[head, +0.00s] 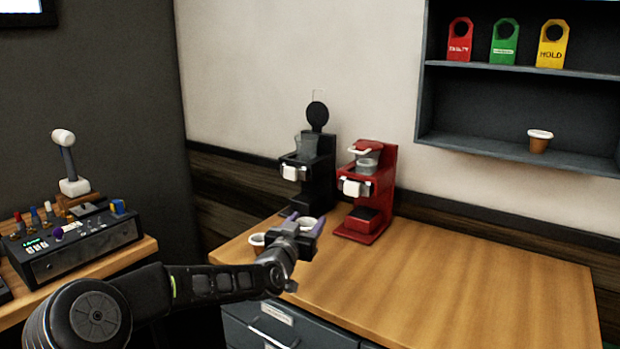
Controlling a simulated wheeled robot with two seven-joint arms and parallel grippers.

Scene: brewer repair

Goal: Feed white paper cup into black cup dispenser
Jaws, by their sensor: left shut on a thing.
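The black cup dispenser (322,180) stands at the back left of the wooden table, with a round black lid (317,116) raised and a clear container (306,148) at its top. My left gripper (304,221) is in front of its base, low over the table. It is shut on a white paper cup (308,223), partly hidden by the fingers. A second cup (257,240), white-rimmed and brown, stands on the table just left of my gripper. My right gripper is not in view.
A red machine (378,190) stands close to the right of the black one. The table (470,285) is clear on the right. A wall shelf (520,155) holds a cup (540,141) and coloured tags. A control box (75,246) sits at left.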

